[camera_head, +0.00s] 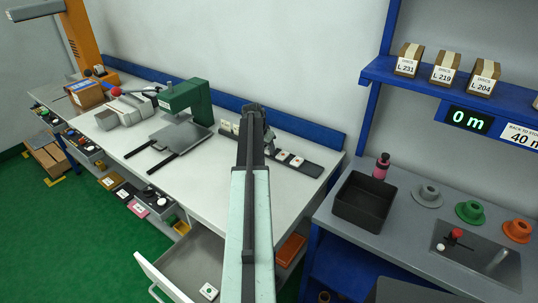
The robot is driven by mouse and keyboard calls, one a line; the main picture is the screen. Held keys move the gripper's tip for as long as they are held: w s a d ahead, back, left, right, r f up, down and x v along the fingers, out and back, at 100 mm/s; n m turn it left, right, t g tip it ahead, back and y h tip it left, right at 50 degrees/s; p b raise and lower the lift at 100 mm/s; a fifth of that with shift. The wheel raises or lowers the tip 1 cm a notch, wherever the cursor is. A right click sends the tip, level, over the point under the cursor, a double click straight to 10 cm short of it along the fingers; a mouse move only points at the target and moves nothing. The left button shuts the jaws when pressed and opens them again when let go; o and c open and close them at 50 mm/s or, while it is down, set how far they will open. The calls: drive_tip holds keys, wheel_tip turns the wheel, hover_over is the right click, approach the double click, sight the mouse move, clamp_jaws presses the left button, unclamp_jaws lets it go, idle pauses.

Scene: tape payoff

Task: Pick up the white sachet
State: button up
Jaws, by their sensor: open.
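A small white square packet with a green mark (208,291) lies in the open drawer (178,270) at the bottom of the view; it may be the white sachet. Similar small white squares (296,161) sit on a dark strip (312,169) along the back of the white bench (205,190), and I cannot tell if any is a sachet. My arm reaches up the middle of the view, over the bench. My gripper (256,110) is open at its far end, near the bench's back edge and well away from the drawer. The arm hides part of the bench and drawer.
A green press (187,97) stands on the bench, left of my arm. Right, a grey counter holds a dark bin (364,200), a pink bottle (381,166) and coloured discs (470,211). Boxes stand on a blue shelf (450,88). The bench front is mostly clear.

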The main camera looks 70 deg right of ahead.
sight(267, 151)
clamp_jaws()
drive_tip(key=shift+r+p, duration=0.45)
drive_tip(key=shift+r, duration=0.05)
wheel_tip(267, 151, up, 3)
drive_tip(key=p, duration=0.3)
drive_tip(key=s+a, duration=0.2)
drive_tip(key=a, duration=0.3)
drive_tip(key=s+a, duration=0.2)
drive_tip(key=a, duration=0.2)
drive_tip(key=s+a+r+p, duration=0.1)
drive_tip(key=s+a, duration=0.1)
drive_tip(key=a, duration=0.3)
drive_tip(key=shift+s+a, duration=0.15)
drive_tip(key=shift+a, duration=0.2)
